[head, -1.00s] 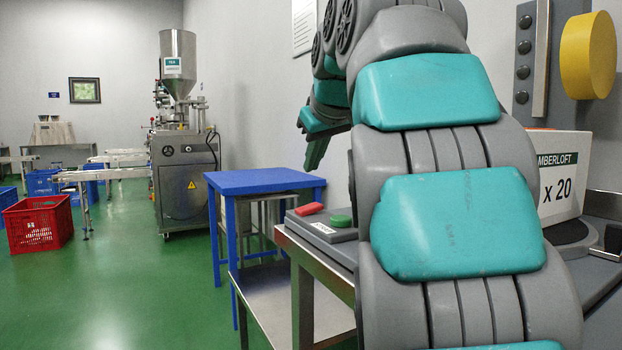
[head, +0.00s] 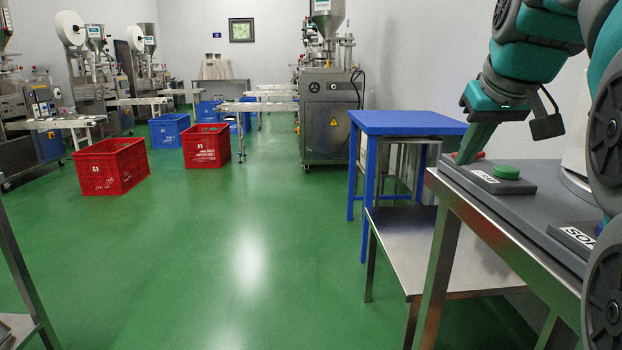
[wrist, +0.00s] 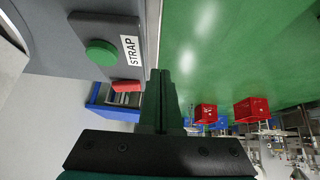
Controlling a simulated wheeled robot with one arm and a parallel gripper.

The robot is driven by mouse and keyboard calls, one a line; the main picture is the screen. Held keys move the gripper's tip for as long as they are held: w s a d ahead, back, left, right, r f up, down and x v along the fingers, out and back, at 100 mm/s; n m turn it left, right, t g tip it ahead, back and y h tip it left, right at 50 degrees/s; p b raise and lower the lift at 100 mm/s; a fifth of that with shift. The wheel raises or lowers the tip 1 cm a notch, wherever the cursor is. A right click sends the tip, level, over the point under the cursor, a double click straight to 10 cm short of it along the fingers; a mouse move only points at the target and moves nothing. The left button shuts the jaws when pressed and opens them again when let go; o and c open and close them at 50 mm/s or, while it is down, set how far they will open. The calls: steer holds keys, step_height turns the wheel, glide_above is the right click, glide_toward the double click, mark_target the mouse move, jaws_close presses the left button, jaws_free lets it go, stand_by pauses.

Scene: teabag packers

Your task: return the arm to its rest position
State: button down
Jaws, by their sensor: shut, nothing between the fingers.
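My gripper (head: 464,157) hangs from the teal and grey arm at the right of the head view. The green button (head: 507,172) is close to the fingers in the head view. The red switch (wrist: 127,87) shows left of the fingers in the wrist view. I cannot tell whether the fingers touch anything.
A blue table (head: 405,123) and a low steel shelf (head: 440,250) stand left of the steel table. Red crates (head: 110,167) and blue crates (head: 168,131) sit on the green floor, near packing machines (head: 330,115). The floor in the middle is clear.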

steer(key=s+a+f+g, duration=0.3)
steer(key=s+f, duration=0.6)
steer(key=f, duration=0.3)
steer(key=s+a+f+g, duration=0.3)
steer(key=s+f, duration=0.7)
steer(key=f, duration=0.2)
steer(key=s+a+f+g, duration=0.2)
steer(key=s+a+f, duration=0.1)
steer(key=s+f, duration=0.6)
step_height(320, 180, down, 4)
steer(key=shift+s+a+f+g+p, duration=0.1)
steer(key=shift+s+a+g+p, duration=0.2)
steer(key=shift+a+g+p, duration=0.1)
